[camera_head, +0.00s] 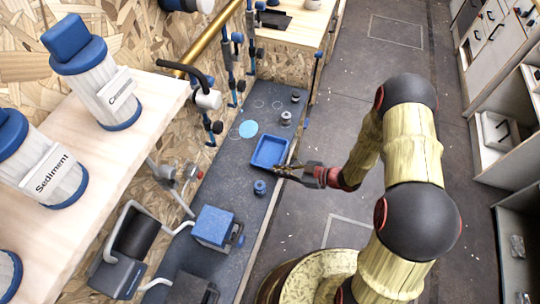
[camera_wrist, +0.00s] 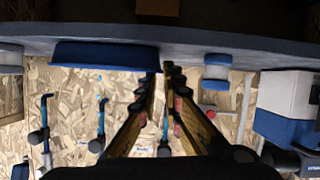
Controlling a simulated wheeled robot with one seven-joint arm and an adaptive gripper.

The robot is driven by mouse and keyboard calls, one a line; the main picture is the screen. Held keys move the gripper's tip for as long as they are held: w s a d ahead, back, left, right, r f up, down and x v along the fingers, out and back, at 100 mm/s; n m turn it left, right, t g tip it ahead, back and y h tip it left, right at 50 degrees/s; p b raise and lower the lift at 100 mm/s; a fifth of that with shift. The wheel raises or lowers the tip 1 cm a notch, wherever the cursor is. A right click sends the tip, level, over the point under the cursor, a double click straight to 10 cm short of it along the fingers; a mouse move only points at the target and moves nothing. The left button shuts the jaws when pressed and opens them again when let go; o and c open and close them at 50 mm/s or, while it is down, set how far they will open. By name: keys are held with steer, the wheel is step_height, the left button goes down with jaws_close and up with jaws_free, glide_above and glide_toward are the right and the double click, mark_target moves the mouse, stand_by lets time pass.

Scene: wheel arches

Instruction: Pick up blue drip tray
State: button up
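The blue drip tray (camera_head: 269,152) is a shallow square tray lying flat on the dark narrow bench. My gripper (camera_head: 276,171) reaches in from the right, low over the bench, with its tips at the tray's near edge. In the wrist view the scene appears upside down. The tray (camera_wrist: 105,56) shows there from the side, left of my fingertips (camera_wrist: 167,69), and its right end meets or overlaps the left fingertip. The fingers lean together with only a narrow gap at the tips. Whether the tray's rim is between them is unclear.
On the dark bench (camera_head: 222,178), a small blue-and-grey cylinder (camera_head: 260,187) stands close in front of the tray. A blue-topped box (camera_head: 214,226) is nearer. Small pieces (camera_head: 286,118) and a light blue disc (camera_head: 248,129) lie behind. Uprights line the left wall. The floor (camera_head: 330,130) at right is clear.

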steer(key=b+x, duration=0.1)
steer(key=x, duration=0.3)
steer(key=shift+w+a, duration=0.1)
jaws_close()
stand_by(0.5)
